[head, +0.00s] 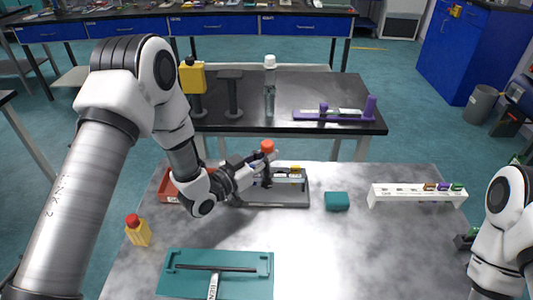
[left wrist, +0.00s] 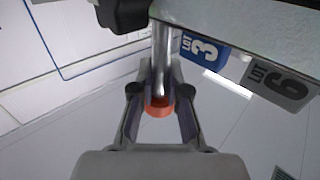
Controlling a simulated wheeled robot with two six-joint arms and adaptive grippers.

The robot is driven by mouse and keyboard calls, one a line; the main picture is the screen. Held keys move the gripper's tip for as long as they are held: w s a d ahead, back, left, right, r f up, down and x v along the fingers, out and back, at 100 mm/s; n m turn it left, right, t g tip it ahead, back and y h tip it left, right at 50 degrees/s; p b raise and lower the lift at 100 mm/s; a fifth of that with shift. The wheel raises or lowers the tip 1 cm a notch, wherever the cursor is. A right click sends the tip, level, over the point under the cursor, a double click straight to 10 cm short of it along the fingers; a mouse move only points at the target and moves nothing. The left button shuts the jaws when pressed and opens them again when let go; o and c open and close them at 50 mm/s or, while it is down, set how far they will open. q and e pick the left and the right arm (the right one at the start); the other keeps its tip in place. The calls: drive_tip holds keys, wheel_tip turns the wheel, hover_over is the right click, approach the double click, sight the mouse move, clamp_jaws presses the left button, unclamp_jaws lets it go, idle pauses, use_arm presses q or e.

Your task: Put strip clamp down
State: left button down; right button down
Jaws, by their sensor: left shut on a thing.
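My left gripper (head: 264,172) is shut on what I take to be the strip clamp, a slim metal rod with an orange-red end (head: 267,146). In the left wrist view the two fingers (left wrist: 159,105) close around the rod (left wrist: 163,70), and the orange-red end (left wrist: 159,111) lies between them. In the head view the gripper is over the grey tray (head: 283,203), with the orange-red end uppermost. Whether the clamp touches the tray cannot be told. The right arm shows at the right edge, but its gripper is not visible.
A red tray (head: 168,190) lies behind the left forearm. A teal block (head: 336,201) and a white rack (head: 413,196) stand to the right. A teal board (head: 254,281) and a yellow red-capped bottle (head: 137,231) are nearer. The front right tabletop is clear.

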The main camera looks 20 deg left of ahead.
use_arm(q)
drive_tip(key=c, duration=1.2)
unclamp_jaws()
drive_tip(key=shift+r, duration=0.2)
drive_tip(key=b+v, duration=0.1)
drive_tip(key=v, duration=1.1)
